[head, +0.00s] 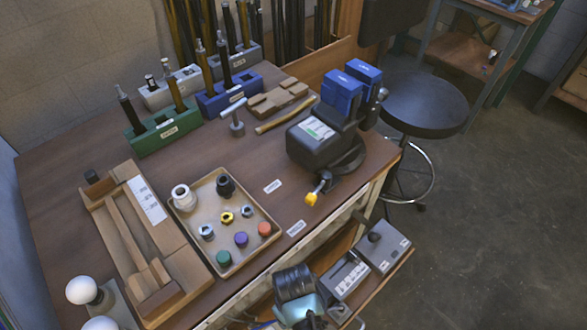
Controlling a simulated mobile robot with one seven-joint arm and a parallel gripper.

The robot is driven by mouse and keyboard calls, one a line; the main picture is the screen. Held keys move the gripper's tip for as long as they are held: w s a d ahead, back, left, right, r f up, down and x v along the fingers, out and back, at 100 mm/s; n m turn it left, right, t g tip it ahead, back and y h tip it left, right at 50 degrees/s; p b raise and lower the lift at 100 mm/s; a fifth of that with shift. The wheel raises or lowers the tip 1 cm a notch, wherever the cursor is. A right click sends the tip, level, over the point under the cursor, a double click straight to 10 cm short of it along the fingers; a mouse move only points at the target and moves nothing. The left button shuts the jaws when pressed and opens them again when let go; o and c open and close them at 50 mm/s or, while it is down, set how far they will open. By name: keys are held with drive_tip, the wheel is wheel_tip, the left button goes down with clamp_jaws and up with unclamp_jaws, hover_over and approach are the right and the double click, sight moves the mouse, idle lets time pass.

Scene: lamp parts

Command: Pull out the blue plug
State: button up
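I cannot pick out one clear blue plug. In the head view, the tray holds a violet-blue cap (241,239), and two small metal pieces with bluish tops, one at the left (206,232) and one near the middle (246,212). A blue block (228,98) at the back of the bench holds upright rods. A dark part with a light teal piece at the bottom edge seems to be my arm's end (299,290). It is apart from the tray, to its lower right. Its fingers cannot be made out.
The tray (188,228) also holds green, red, yellow, white and black parts. A wooden jig (118,226) lies to its left. A black vise with blue jaws (320,140) stands at the right. Grey boxes (383,246) sit on a lower shelf. A stool (424,104) stands beyond.

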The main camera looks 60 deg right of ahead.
drive_tip(key=shift+f, duration=0.2)
clamp_jaws()
drive_tip(key=c, duration=0.5)
unclamp_jaws()
clamp_jaws()
drive_tip(key=shift+r+p, duration=0.7)
drive_tip(key=shift+p, duration=0.15)
drive_tip(key=shift+r+p, duration=2.45)
drive_tip(key=shift+p, duration=0.3)
